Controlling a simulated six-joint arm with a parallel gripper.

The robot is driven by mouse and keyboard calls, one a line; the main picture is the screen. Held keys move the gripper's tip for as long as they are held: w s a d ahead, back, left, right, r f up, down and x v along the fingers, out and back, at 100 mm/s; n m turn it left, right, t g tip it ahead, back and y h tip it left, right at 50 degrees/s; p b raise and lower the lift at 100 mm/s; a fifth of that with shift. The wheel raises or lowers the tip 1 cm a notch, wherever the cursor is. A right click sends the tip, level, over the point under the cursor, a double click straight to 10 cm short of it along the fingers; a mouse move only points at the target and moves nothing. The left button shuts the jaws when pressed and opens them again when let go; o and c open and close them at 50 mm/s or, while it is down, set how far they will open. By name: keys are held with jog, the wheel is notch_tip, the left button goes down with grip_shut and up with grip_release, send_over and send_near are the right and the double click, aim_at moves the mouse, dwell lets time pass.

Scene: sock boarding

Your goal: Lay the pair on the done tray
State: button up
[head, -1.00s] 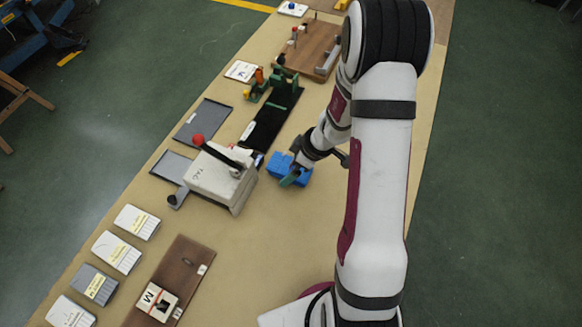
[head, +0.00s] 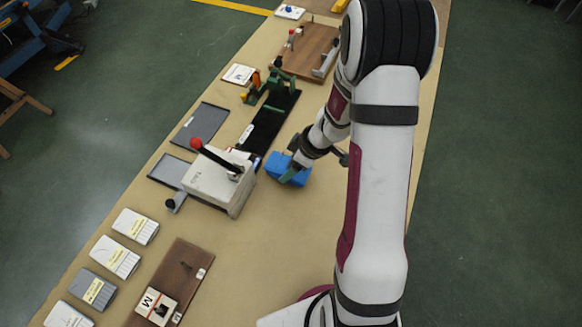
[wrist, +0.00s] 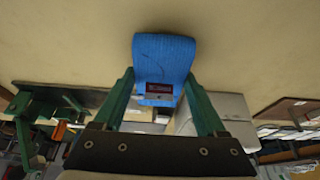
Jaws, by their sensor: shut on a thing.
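The blue sock pair (wrist: 165,55) is folded, with a dark red label and a small pale clip on its near end. My gripper (wrist: 160,82) has green fingers on either side of that near end and is shut on the pair. In the head view the pair (head: 280,165) hangs at my gripper (head: 291,174), right of the white press box; its height above the table is hard to tell. I cannot tell which is the done tray.
The white box (head: 215,186) with a red-knobbed lever stands between the pair and the lower tray. A black board (head: 268,124) with a green fixture lies beyond. Several card stacks (head: 115,257) line the left edge.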

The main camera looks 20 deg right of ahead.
jog(key=v, duration=0.3)
jog(key=shift+w+r, duration=0.2)
jog(key=s+d+r, duration=0.6)
jog(key=s+d, duration=0.1)
jog(key=d, duration=0.1)
jog(key=m+h, duration=0.6)
jog(key=m, duration=1.2)
send_over(204, 125)
jog(key=s, duration=0.1)
jog(key=f, duration=0.4)
jog(key=a+f, duration=0.1)
jog(key=f, duration=0.1)
notch_tip(204, 125, down, 4)
jog(key=shift+f, duration=0.1)
jog(key=o, duration=1.5)
jog(key=shift+c, duration=0.2)
jog(key=v, duration=1.2)
jog(key=s+d+r+n+g+y, duration=0.1)
jog(key=s+d+r, duration=0.5)
jog(key=s, duration=0.4)
jog(key=s+d+r+n+g+y, duration=0.1)
jog(key=s+d+r, duration=0.4)
jog(key=s+r, duration=0.35)
jog(key=s+f+y, duration=0.1)
jog(key=s+f, duration=0.1)
jog(key=s, duration=1.1)
jog(key=s+d+f+n+g+y, duration=0.1)
jog(key=s+f, duration=0.2)
jog(key=s, duration=1)
jog(key=shift+y, duration=0.3)
